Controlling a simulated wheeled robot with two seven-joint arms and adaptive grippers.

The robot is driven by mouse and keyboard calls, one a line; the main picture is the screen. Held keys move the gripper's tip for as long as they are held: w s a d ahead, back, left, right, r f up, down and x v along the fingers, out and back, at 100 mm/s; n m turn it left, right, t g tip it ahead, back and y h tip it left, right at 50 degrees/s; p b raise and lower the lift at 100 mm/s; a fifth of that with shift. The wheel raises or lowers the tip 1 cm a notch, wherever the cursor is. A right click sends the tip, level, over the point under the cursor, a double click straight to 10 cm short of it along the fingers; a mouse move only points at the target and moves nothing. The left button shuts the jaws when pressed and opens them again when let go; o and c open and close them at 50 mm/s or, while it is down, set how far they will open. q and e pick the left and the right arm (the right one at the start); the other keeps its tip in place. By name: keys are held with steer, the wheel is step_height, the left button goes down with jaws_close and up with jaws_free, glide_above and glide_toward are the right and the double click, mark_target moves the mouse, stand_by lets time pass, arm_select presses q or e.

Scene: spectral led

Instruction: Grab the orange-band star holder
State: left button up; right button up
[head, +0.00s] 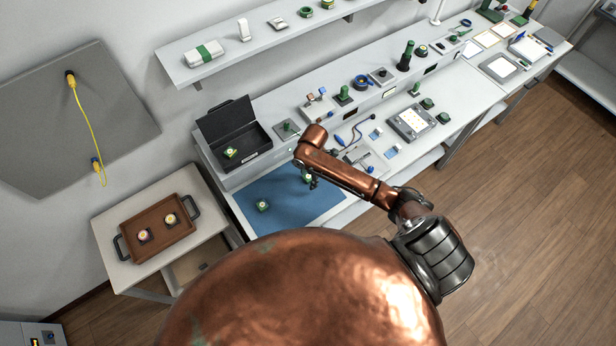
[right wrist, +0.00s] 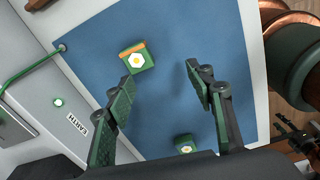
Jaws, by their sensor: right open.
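The orange-band star holder (right wrist: 137,58) is a small green block with an orange strip along one edge and a white face with a yellow centre. In the right wrist view it lies on the blue mat, beyond and slightly left of the space between my right gripper's fingers (right wrist: 160,78). The fingers are apart and empty. A second green holder (right wrist: 185,146) shows low in that view, partly hidden by my gripper. In the head view one holder (head: 262,206) sits on the mat's left part, and another (head: 308,178) is close to my right gripper (head: 313,184). Band colours are unclear there. My left gripper is out of view.
The blue mat (head: 285,200) is mostly clear. A raised ledge with an EARTH label (right wrist: 77,124) borders it. A black open box (head: 260,142) holding a similar item stands behind. A brown tray (head: 160,243) with two holders is on the left side table.

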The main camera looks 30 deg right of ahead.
mark_target(308, 177)
steer(key=shift+w+d+r+n, duration=0.8)
steer(key=shift+w+d+r, duration=0.1)
steer(key=shift+w+r, duration=0.3)
steer(key=shift+w+d, duration=0.1)
steer(key=shift+d, duration=0.05)
steer(key=shift+f, duration=0.4)
steer(key=f, duration=0.2)
steer(key=f+p, duration=0.1)
steer(key=f, duration=0.3)
steer(key=shift+w+a+f+p, duration=0.2)
steer(key=shift+w+f+p, duration=0.05)
steer(key=shift+f+p, duration=0.1)
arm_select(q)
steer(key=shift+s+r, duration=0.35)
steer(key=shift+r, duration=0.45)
arm_select(e)
steer(key=c, duration=1.1)
